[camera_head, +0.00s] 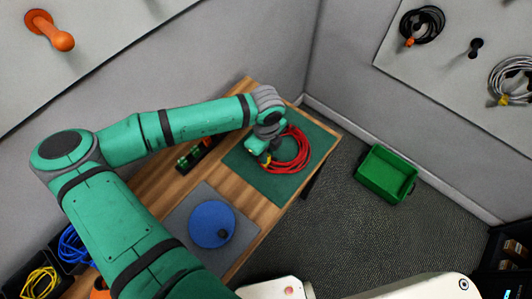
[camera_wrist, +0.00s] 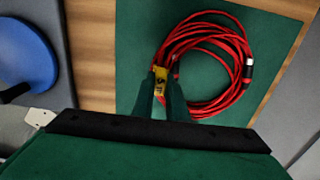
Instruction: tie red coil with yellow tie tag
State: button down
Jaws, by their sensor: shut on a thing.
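The red coil (camera_head: 300,150) lies on the green mat (camera_head: 277,184) on the wooden table. In the wrist view the red coil (camera_wrist: 240,48) fills the upper middle, with a black and white connector at its right. The yellow tie tag (camera_wrist: 160,80) is at the coil's left side, between my gripper's fingertips. My gripper (camera_wrist: 166,92) is shut on the yellow tie tag, right at the cable. Whether the tag wraps fully around the strands cannot be told. In the head view my gripper (camera_head: 262,157) is at the coil's left edge, partly hidden by my wrist.
A blue disc (camera_head: 211,222) sits on a grey mat near the table's front. A dark rack with green pieces (camera_head: 196,152) is behind my arm. A green bin (camera_head: 384,175) stands on the floor at right. Blue and yellow cables lie in dark bins at lower left.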

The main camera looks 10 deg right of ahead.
jog(key=c, duration=1.7)
grip_release()
jog(key=shift+o, duration=0.2)
notch_tip(320, 180, up, 11)
jog(key=shift+s+f, duration=0.1)
